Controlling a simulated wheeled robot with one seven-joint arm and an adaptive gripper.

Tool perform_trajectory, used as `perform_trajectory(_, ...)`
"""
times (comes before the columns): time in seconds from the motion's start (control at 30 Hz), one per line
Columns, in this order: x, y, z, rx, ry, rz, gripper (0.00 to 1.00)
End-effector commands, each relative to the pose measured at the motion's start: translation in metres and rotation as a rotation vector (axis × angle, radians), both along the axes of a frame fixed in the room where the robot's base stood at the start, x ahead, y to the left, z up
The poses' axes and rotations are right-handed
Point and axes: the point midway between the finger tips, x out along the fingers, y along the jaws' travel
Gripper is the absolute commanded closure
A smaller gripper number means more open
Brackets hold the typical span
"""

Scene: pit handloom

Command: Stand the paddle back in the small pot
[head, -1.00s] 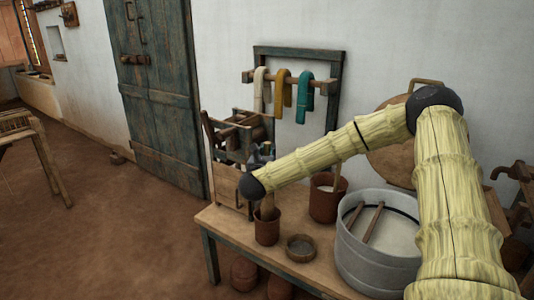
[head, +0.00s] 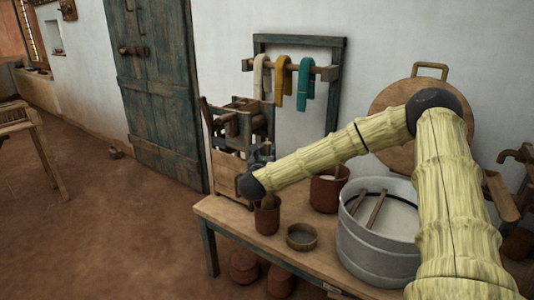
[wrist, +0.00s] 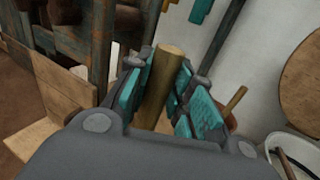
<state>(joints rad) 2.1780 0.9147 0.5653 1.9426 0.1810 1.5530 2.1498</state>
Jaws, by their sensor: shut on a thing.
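My gripper (head: 262,158) is shut on the wooden paddle (wrist: 160,85), whose round pale shaft stands between the teal finger pads in the wrist view. In the head view my wrist covers part of the paddle, and a short brown stretch (head: 268,202) shows below it. The small reddish-brown pot (head: 267,220) stands upright near the table's left front edge. The paddle's lower end is at the pot's mouth and appears to be inside it. The near rim hides how deep it reaches.
A small bowl (head: 301,237), a larger brown pot (head: 325,194) with a stick in it, and a big grey metal tub (head: 375,255) stand to the right on the table (head: 230,214). A wooden boxlike frame (head: 228,172) stands behind. Cloth strips hang on a rack (head: 334,73).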

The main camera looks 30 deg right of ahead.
Motion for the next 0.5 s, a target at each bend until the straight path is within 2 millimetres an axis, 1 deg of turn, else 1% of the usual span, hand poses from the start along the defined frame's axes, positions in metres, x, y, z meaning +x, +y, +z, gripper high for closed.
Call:
perform_trajectory(0.03, 0.0, 0.0, -0.006, 0.0, 0.0, 0.0, 1.0)
perform_trajectory(0.2, 0.0, 0.0, -0.016, 0.0, 0.0, 0.0, 1.0)
perform_trajectory(0.5, 0.0, 0.0, -0.026, 0.0, 0.0, 0.0, 1.0)
